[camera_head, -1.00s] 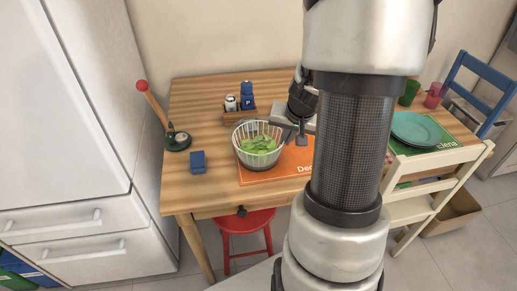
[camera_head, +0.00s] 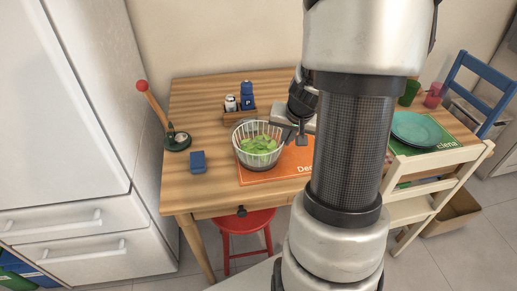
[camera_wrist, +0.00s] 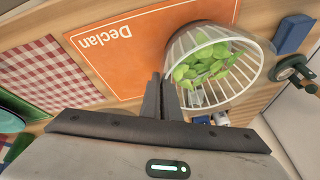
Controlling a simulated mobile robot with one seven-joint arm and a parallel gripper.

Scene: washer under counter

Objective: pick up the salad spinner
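The salad spinner (camera_head: 258,158) is a pale slatted bowl with green leaves inside. It stands on the wooden table, partly over the orange placemat's left side. It also shows in the wrist view (camera_wrist: 240,88). My gripper (camera_head: 293,132) is at the bowl's right rear rim in the head view. In the wrist view, its two dark fingers (camera_wrist: 162,80) are close together at the rim, with the bowl's wall pinched between them. The fingertips hide the part of the rim they hold. The bowl looks upright and resting on the table.
A wooden caddy with shakers (camera_head: 238,114) is behind the bowl. A teal plate (camera_head: 414,128) lies right. A red stool (camera_head: 246,222) stands in front.

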